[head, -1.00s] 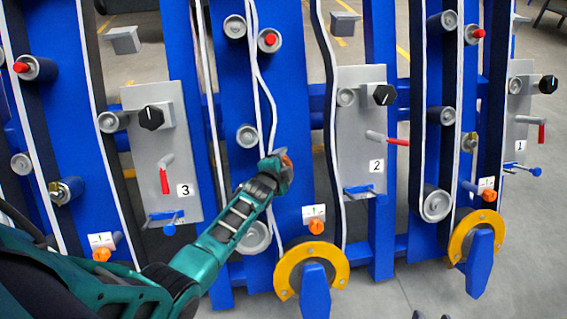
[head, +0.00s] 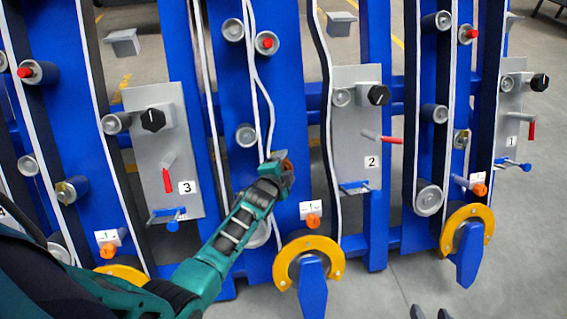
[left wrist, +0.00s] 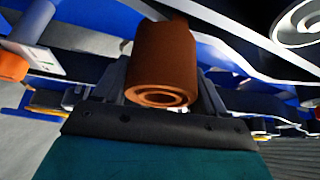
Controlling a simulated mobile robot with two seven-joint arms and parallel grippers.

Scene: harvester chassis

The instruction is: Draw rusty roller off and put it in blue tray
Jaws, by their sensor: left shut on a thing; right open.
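My left gripper (head: 279,168) is shut on the rusty roller (head: 288,163), in front of a blue upright. In the left wrist view the roller (left wrist: 165,60) is a brown-orange cylinder with a hollow end facing the camera, between the two dark fingers. Its far end is hidden, so I cannot tell whether it is on or clear of its pin. My right gripper (head: 430,313) is open, with only its dark fingertips in view at the bottom edge. I see no blue tray in these frames.
Blue uprights carry belts, grey rollers (head: 246,136) and grey panels such as number 2 (head: 347,150) with a red lever. An orange knob (head: 312,221) and a yellow wheel (head: 337,262) with a blue handle stand right of my left arm. Grey floor is open at lower right.

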